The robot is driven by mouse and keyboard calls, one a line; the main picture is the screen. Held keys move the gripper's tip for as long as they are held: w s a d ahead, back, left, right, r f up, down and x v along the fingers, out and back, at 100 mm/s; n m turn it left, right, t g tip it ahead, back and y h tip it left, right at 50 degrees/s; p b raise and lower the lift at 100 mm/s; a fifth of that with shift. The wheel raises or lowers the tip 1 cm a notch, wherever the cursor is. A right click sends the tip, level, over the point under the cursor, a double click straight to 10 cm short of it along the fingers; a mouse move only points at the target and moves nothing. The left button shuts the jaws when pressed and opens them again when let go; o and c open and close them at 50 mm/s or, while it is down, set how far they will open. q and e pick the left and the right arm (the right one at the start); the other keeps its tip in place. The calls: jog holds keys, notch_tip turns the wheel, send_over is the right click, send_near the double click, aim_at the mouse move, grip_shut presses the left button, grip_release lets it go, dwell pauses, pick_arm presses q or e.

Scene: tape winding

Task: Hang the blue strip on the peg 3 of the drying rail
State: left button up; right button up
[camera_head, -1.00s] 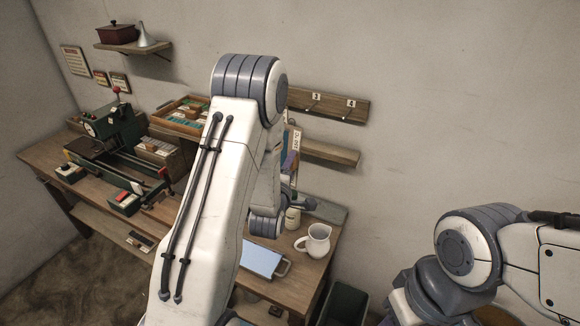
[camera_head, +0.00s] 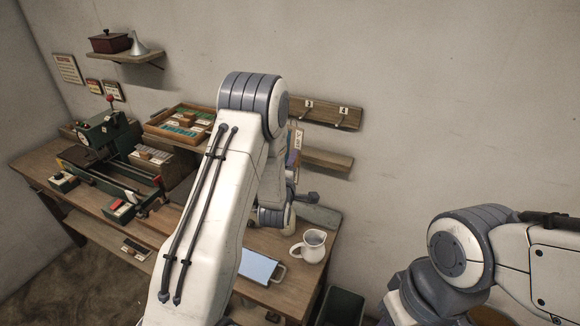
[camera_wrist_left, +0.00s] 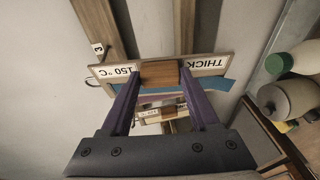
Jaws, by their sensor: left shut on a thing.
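In the left wrist view my left gripper (camera_wrist_left: 159,78) is shut on a wooden clip piece (camera_wrist_left: 160,73) between its fingers. Pale cards marked "THICK" and "150 °C" extend either side of the clip, with a blue strip (camera_wrist_left: 214,86) along them and a purplish band lower down. In the head view my left arm hides the gripper; part of the held labelled piece shows beside the arm. The drying rail (camera_head: 325,113) is on the wall, with peg 3 (camera_head: 306,113) and peg 4 (camera_head: 340,117). My right gripper is out of view.
A lower wooden rail (camera_head: 328,159) is below the drying rail. A winding machine (camera_head: 105,145) and a sample box (camera_head: 180,125) stand left. A dark bin (camera_head: 342,305) is below.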

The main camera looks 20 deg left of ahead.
aim_at(300, 160)
pick_arm(q)
jog(key=shift+w+d+p, duration=0.1)
jog(key=shift+w+p, duration=0.35)
jog(key=shift+w, duration=1.9)
jog(key=shift+w+f+b, duration=0.2)
jog(key=shift+w+b, duration=0.05)
jog(key=shift+b, duration=0.1)
jog(key=shift+w+f+b, duration=0.1)
jog(key=shift+w+b, duration=0.35)
jog(key=shift+w, duration=0.25)
jog(key=shift+w+f+b, duration=0.1)
jog(key=shift+f+b, duration=0.1)
jog(key=shift+b, duration=0.3)
jog(key=o, duration=1.5)
